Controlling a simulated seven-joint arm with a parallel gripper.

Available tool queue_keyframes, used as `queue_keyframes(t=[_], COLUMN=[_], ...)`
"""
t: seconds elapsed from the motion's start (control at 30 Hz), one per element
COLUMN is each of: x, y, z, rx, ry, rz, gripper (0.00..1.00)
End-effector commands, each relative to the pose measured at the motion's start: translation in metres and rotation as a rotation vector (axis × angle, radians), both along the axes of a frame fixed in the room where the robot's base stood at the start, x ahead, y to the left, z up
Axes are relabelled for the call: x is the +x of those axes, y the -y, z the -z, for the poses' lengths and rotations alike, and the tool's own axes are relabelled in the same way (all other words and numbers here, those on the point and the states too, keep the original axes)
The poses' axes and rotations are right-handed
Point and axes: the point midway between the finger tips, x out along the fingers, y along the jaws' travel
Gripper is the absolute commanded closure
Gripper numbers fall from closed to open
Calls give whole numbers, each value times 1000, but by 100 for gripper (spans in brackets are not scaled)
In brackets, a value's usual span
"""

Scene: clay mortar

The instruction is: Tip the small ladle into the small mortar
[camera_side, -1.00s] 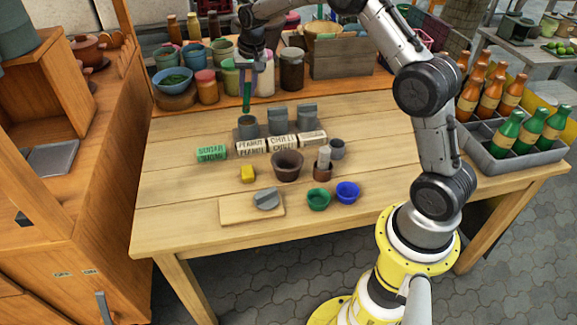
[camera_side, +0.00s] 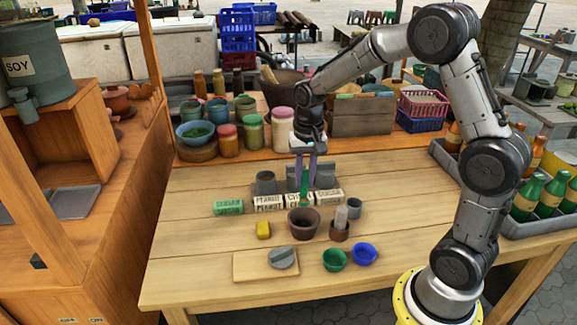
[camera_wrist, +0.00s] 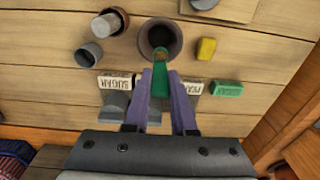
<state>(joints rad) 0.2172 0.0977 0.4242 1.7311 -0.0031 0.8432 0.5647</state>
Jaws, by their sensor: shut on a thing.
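A dark brown clay mortar (camera_side: 303,223) stands upright in the middle of the table; the wrist view shows its round mouth (camera_wrist: 147,29). My gripper (camera_side: 306,172) is shut on the green handle of the small ladle (camera_side: 304,191), which hangs steeply behind the mortar in the side view. In the wrist view the purple fingers (camera_wrist: 165,100) flank the ladle's green handle (camera_wrist: 160,88), whose far end overlaps the mortar's near rim. A dark shape there may be the ladle's bowl. I cannot tell its contents or whether it touches the mortar.
A yellow block (camera_side: 263,230), a board (camera_side: 249,267), a green bowl (camera_side: 334,260) and a blue bowl (camera_side: 364,254) are nearby.

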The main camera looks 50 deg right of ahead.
Motion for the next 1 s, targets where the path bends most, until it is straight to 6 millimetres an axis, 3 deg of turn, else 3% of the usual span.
queue_keyframes(t=[0.1, 0.27, 1.0], x=[-1, -2, -10], y=[-3, -5, -36], z=[-9, -8, 20], rx=[7, -13, -459], ry=[-27, -42, 79], rz=[-7, -9, -10], gripper=[100, 100, 100])
